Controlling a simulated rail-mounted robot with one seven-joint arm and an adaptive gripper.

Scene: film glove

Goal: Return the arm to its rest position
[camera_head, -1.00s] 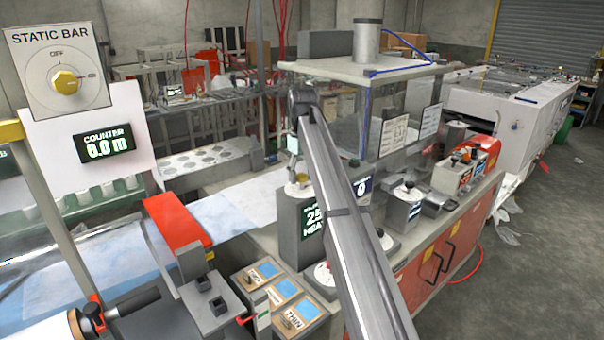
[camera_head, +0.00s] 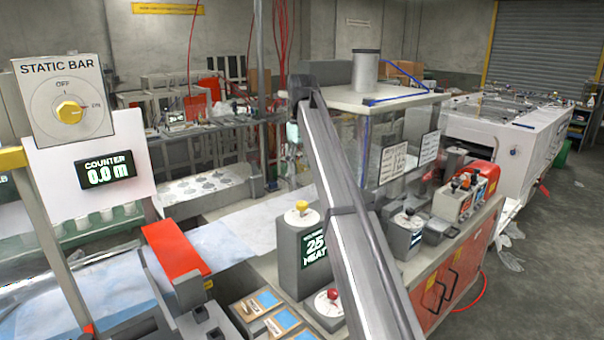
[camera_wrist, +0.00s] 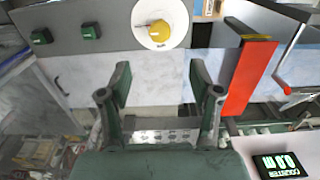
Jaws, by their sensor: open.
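My arm (camera_head: 350,210) rises through the middle of the head view, in front of the machine bench. In that view the part at its far end, by the pale green piece, is small and mostly hidden by the arm. In the wrist view my gripper (camera_wrist: 160,80) is open, with its two dark green fingers spread wide and nothing between them. Beyond the fingers in the wrist view are a pale grey surface, a yellow knob (camera_wrist: 160,33) on a white dial, and a red piece (camera_wrist: 251,80) to the right. The fingers appear apart from all of these.
The Static Bar dial (camera_head: 69,112) and the counter reading 0.0 m (camera_head: 106,172) stand at left. A display box (camera_head: 313,252) stands just left of my arm. A clear-walled enclosure (camera_head: 352,150) is close behind it. Open floor (camera_head: 555,260) lies at right.

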